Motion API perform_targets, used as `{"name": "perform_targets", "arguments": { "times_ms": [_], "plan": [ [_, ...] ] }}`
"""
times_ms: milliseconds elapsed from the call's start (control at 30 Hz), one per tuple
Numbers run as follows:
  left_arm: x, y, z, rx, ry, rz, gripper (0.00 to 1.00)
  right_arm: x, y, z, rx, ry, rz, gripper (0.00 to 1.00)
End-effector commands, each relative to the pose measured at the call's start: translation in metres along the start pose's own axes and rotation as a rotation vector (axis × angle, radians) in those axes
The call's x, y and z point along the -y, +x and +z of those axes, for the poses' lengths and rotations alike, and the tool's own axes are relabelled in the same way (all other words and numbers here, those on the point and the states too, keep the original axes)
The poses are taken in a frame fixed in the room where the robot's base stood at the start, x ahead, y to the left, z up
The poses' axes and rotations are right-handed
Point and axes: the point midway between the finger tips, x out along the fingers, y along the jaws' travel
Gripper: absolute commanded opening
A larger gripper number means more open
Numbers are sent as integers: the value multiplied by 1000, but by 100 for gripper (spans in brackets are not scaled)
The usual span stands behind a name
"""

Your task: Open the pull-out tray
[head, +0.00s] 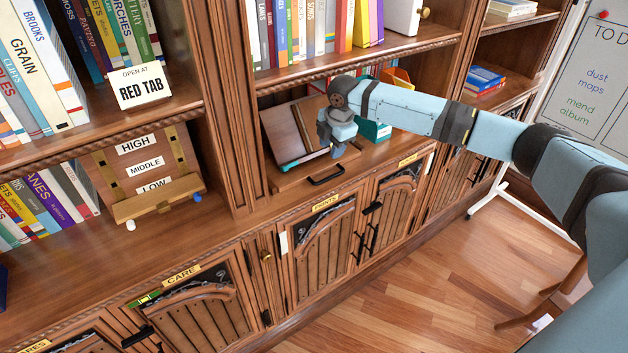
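The pull-out tray shows by its black bar handle (326,176), on the front of the worktop in the middle bay, above the PRINTS cabinet. The tray appears pushed in, with its front about level with the worktop edge. My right arm reaches in from the right, and my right gripper (338,146) hangs above and behind the handle, apart from it in the picture. Its fingers are small and partly hidden by the wrist, so I cannot tell whether they are open. My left gripper is out of view.
A wooden book stand (289,135) and a teal box (374,131) stand close to the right gripper. A HIGH/MIDDLE/LOW rack (146,172) stands at left. Carved cabinet doors (318,250) lie below.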

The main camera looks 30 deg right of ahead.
Motion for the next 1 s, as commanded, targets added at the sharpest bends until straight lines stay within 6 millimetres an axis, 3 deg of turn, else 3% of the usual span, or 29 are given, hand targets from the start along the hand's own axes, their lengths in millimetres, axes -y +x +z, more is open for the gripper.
{"name": "perform_targets", "arguments": {
  "times_ms": [133,267,700,1000],
  "plan": [
    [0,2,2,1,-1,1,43,-2,-8,13,12,-7,-16,38],
    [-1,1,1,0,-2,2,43,-2,3,13,11,-8,-18,38],
    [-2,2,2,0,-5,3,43,-1,92,13,11,-6,-17,38],
    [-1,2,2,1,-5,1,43,0,125,14,11,-6,-15,38]
  ]
}}
